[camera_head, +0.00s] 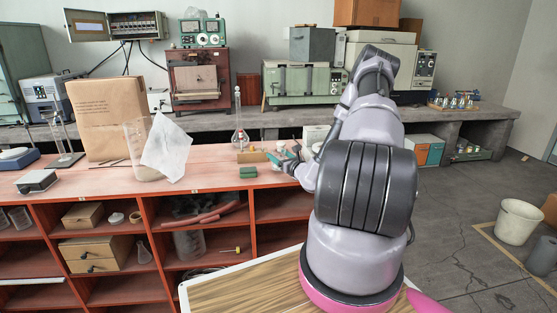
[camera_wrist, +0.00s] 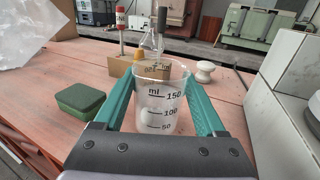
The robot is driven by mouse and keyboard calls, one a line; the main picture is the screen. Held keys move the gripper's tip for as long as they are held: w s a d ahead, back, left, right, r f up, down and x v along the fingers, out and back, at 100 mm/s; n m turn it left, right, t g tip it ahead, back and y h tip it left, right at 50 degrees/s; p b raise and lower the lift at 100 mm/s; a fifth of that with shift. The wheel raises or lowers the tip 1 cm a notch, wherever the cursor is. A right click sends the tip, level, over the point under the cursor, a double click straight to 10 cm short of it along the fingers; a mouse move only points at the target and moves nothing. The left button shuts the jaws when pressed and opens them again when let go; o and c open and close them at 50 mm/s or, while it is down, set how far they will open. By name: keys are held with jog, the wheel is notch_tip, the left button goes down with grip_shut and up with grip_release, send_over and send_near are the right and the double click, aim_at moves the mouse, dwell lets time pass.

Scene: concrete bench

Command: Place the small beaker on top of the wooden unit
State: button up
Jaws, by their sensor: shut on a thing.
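The small beaker (camera_wrist: 162,108) is clear, with black ml marks. It stands upright between the green fingers of my gripper (camera_wrist: 165,92) in the wrist view. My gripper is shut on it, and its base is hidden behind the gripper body. In the head view my gripper (camera_head: 284,157) is low over the right part of the red wooden shelving unit's top (camera_head: 215,170). I cannot make out the beaker there, nor tell whether it touches the top.
A green box (camera_wrist: 80,101) lies left of the beaker. White boxes (camera_wrist: 285,100) stand close on the right. A large beaker (camera_head: 137,145) and cardboard box (camera_head: 108,115) are further left.

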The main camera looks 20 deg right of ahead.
jog(key=shift+f, duration=0.65)
jog(key=shift+f, duration=0.15)
jog(key=o, duration=1.5)
